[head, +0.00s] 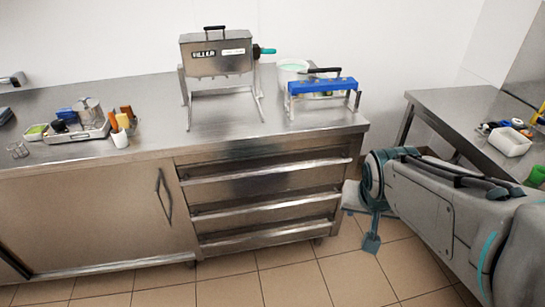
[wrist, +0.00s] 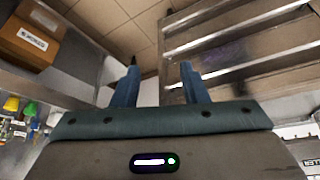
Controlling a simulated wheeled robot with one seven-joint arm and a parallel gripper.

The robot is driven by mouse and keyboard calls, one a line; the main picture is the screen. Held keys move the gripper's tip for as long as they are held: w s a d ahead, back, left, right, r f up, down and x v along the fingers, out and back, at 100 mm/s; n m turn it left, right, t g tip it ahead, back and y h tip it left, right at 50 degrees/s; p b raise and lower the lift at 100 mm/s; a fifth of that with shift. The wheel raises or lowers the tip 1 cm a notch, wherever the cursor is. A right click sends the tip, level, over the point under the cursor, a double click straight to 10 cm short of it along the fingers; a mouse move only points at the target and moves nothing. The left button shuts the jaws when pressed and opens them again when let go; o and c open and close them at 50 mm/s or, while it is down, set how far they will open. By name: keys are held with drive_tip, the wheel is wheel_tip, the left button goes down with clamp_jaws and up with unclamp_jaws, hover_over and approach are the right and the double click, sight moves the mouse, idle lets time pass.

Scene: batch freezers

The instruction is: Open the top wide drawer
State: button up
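The top wide drawer (head: 268,184) is the uppermost of three stacked steel drawers under the right end of the counter. It looks shut, with a long bar handle (head: 265,170) along its upper edge. My gripper (head: 371,241) is to the right of the drawers, low over the floor and apart from them. In the wrist view, which looks upside down, my gripper (wrist: 160,84) has two blue fingers spread apart with nothing between them. The drawer fronts and handle bars show at its upper right, beyond the right finger; the top drawer's handle (wrist: 268,69) appears lowest among them.
A steel filler machine (head: 218,60), a white bucket (head: 291,72) and a blue-topped stand (head: 322,87) stand on the counter above the drawers. A cabinet door (head: 90,215) is left of them. A second table (head: 452,101) stands right. Tiled floor (head: 290,285) in front is clear.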

drive_tip(key=w+f+m+t+b, duration=0.25)
drive_tip(key=w+f+b, duration=0.25)
drive_tip(key=w+f, duration=0.35)
drive_tip(key=m+t+y+b, duration=0.65)
drive_tip(key=y+b, duration=0.55)
drive_tip(key=b, duration=0.6)
approach(271, 172)
drive_tip(key=shift+n, duration=0.3)
drive_tip(key=b+x, duration=0.3)
drive_tip(key=x, duration=0.6)
drive_tip(key=shift+f, duration=0.15)
clamp_jaws()
